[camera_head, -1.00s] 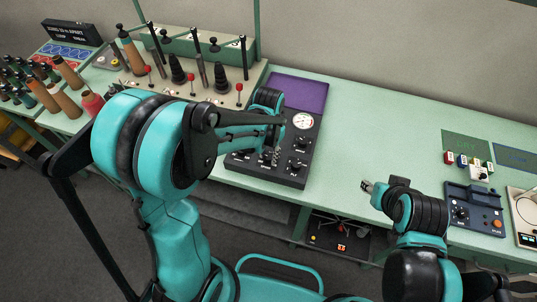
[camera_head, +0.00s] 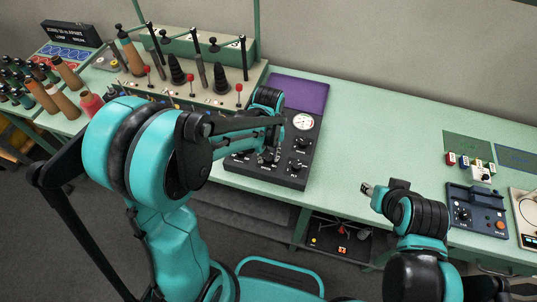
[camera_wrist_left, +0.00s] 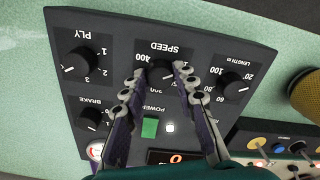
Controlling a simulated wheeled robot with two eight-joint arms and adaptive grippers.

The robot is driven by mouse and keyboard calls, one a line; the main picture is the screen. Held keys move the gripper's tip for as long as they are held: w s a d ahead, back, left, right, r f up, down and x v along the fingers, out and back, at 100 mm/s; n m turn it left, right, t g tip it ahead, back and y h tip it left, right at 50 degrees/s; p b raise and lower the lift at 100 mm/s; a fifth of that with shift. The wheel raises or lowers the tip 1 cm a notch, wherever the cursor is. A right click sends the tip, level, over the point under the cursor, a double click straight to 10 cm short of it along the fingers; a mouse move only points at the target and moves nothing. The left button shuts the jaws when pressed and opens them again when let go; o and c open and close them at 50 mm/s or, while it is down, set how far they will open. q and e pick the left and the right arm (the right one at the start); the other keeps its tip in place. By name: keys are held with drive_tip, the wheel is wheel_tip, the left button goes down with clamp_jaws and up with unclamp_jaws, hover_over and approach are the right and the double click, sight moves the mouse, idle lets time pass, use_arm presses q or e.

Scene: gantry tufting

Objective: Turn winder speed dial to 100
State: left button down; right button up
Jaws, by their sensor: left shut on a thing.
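The winder control panel (camera_head: 300,160) is a dark box on the green bench; the wrist view shows its face (camera_wrist_left: 120,50) upside down. The speed dial (camera_wrist_left: 160,72) is a black knob below the SPEED label. My left gripper (camera_wrist_left: 157,80) is shut on this dial, one finger on each side. The fingers cover part of its scale, so I cannot read its setting for sure. In the head view the left gripper (camera_head: 268,152) is over the panel, partly hidden by its arm. My right gripper (camera_head: 367,188) is away over the bench's front edge; its jaws are too small to judge.
Near the speed dial are the ply dial (camera_wrist_left: 80,65), the length dial (camera_wrist_left: 233,86), the brake dial (camera_wrist_left: 90,119) and a green power button (camera_wrist_left: 150,127).

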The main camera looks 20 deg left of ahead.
idle(0.5)
use_arm(q)
drive_tip(key=c, duration=1.2)
unclamp_jaws()
drive_tip(key=shift+r, duration=0.1)
wheel_tip(320, 180, up, 12)
drive_tip(key=shift+f, duration=0.1)
drive_tip(key=shift+s+a+f+m+t+b, duration=0.75)
drive_tip(key=shift+s+t, duration=0.45)
drive_tip(key=shift+s, duration=0.6)
drive_tip(key=shift+s+a+f+m+t+b, duration=0.7)
drive_tip(key=shift+s+t, duration=0.5)
drive_tip(key=shift+s, duration=0.55)
drive_tip(key=shift+s+a+f+m+t+b, duration=0.6)
drive_tip(key=shift+s+a+t+b, duration=0.45)
drive_tip(key=shift+s, duration=0.75)
